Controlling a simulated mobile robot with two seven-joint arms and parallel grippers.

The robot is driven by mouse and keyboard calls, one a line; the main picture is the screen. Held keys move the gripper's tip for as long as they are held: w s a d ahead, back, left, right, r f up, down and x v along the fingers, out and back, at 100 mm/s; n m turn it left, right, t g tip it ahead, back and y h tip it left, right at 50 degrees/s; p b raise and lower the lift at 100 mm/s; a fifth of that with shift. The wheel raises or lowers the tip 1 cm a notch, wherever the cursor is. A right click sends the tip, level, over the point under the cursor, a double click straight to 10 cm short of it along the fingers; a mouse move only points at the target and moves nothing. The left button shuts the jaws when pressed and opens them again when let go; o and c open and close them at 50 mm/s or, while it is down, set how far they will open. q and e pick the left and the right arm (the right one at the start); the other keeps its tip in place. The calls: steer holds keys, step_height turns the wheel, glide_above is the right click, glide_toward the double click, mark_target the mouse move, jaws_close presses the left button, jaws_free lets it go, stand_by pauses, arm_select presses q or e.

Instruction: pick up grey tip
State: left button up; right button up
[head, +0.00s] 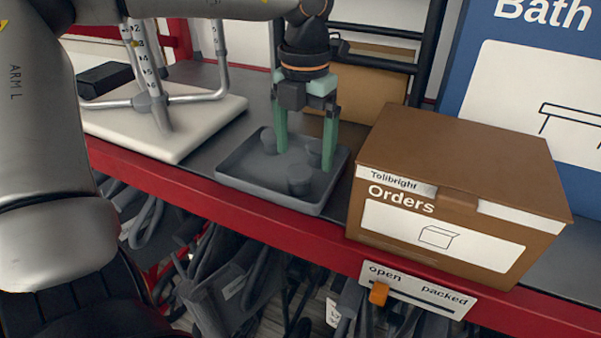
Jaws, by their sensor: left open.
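Several small grey tips stand in a dark grey tray (245,189) on the shelf. One grey tip (299,180) is near the tray's front, another grey tip (268,140) is at the back left beside a green finger, and a third grey tip (314,152) is at the back right, partly behind the other finger. My left gripper (306,160) points down over the tray with its green fingers apart. It is open, and I see nothing clamped between the fingers. My right gripper is not in view.
A brown box labelled Orders (440,180) stands close to the right of the tray. A white board (205,122) with a metal-legged stand is at the left. The red shelf edge (230,205) runs along the front. A sign with an orange slider (379,293) hangs below.

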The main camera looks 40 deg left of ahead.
mark_target(298, 172)
arm_select(q)
steer(key=f, duration=0.4)
steer(key=shift+s+a+f+p, duration=0.3)
steer(key=shift+s+a+f, duration=0.05)
steer(key=shift+s+f, duration=0.05)
steer(key=shift+f, duration=0.5)
steer(key=c, duration=1.4)
step_height(298, 172, up, 9)
steer(key=shift+w, duration=0.1)
steer(key=shift+r, duration=0.5)
